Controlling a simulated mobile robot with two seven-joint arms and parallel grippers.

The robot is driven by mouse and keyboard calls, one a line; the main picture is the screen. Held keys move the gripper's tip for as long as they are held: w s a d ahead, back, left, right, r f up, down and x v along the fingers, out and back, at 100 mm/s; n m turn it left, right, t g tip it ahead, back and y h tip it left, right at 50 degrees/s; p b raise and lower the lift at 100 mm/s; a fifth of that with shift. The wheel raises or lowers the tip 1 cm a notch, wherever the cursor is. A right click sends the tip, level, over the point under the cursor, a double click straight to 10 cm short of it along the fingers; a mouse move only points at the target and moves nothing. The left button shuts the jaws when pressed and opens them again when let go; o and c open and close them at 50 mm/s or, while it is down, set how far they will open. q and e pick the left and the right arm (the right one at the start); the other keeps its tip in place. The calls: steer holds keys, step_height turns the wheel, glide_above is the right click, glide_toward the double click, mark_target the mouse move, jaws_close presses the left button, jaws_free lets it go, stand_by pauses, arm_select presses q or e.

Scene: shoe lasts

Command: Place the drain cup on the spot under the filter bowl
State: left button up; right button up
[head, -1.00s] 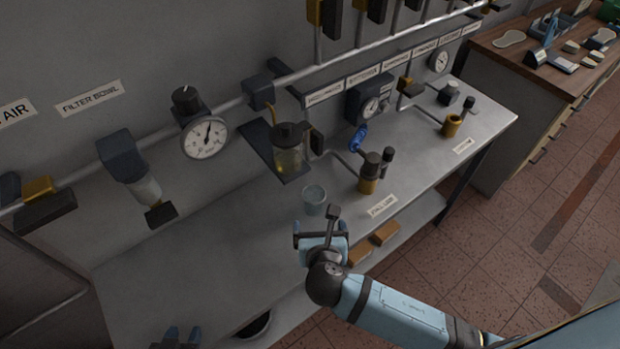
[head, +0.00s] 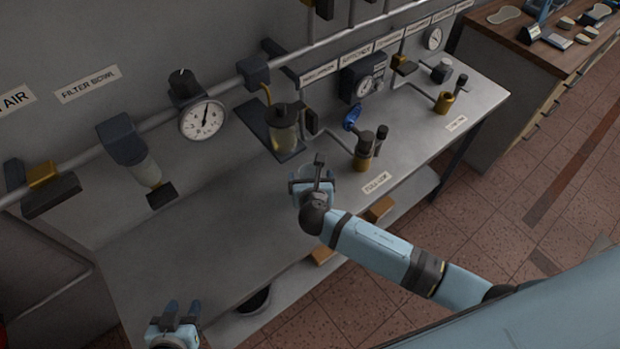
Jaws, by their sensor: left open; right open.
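The filter bowl (head: 147,173), a clear bowl with a dark lower end, hangs on the wall pipe under its label at the left. The bench top (head: 165,245) below it is bare, and I see no marked spot there. The small clear drain cup (head: 304,172) stands on the bench right of centre, mostly hidden by my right gripper. My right gripper (head: 313,178) is open, with its fingers at the cup; I cannot tell whether they touch it. My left gripper (head: 182,309) is open and empty at the bench's front left edge.
A pressure gauge (head: 202,119) and an oil-filled bowl (head: 284,132) are on the pipe. A brass fitting (head: 363,151) stands right of the cup. The bench between the cup and the left end is clear.

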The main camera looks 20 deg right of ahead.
steer(key=shift+x, duration=0.9)
steer(key=c, duration=1.1)
steer(key=shift+o, duration=0.2)
steer(key=shift+s, duration=0.1)
steer(key=shift+d+r, duration=0.1)
